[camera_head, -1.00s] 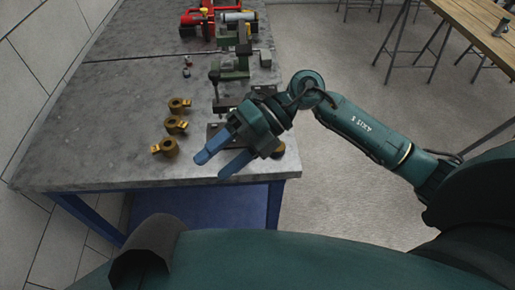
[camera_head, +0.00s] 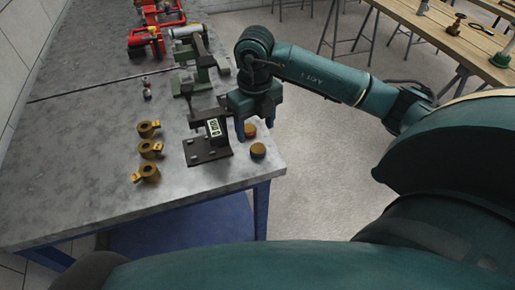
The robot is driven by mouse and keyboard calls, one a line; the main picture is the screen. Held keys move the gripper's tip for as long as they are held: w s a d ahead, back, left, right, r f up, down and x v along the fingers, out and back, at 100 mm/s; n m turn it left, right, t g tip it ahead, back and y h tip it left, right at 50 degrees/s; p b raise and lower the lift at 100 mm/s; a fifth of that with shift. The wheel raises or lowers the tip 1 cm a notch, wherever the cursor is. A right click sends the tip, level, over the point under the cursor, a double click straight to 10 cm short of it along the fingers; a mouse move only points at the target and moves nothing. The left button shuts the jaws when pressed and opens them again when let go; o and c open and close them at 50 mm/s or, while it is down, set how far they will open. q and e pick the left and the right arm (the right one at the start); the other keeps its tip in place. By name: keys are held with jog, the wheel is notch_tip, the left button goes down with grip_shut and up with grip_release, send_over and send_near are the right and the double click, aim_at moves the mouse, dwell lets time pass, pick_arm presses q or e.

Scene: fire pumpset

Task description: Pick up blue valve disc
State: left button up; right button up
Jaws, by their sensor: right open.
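The blue valve disc (camera_head: 258,151) is a small round piece with a brassy top and a dark bluish side. It lies near the right front corner of the grey workbench (camera_head: 90,205). A similar disc with a reddish side (camera_head: 250,131) lies just behind it. My right gripper (camera_head: 257,127) is open, its blue fingers pointing down. In the picture it is over the reddish disc and just behind the blue one; its exact height is unclear. Nothing shows held in it. My left gripper is not in view.
A dark fixture with a small display (camera_head: 213,128) stands left of the discs. Several brass fittings (camera_head: 149,150) lie further left. Green vises (camera_head: 195,75), a thin rod (camera_head: 95,86) and red equipment (camera_head: 145,42) are behind. The bench's right edge is close to the discs.

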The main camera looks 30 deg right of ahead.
aim_at(258, 148)
jog(key=shift+f, duration=0.85)
jog(key=f, duration=0.2)
jog(key=f+p, duration=0.1)
jog(key=f, duration=0.1)
jog(key=shift+s+d+f, duration=0.1)
jog(key=shift+s+d, duration=0.1)
jog(key=shift+d, duration=0.05)
jog(key=shift+f, duration=0.55)
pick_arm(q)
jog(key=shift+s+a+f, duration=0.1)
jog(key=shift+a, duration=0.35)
pick_arm(e)
jog(key=shift+c, duration=0.4)
jog(key=c, duration=1.1)
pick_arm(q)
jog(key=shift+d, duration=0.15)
pick_arm(e)
jog(key=shift+r, duration=0.1)
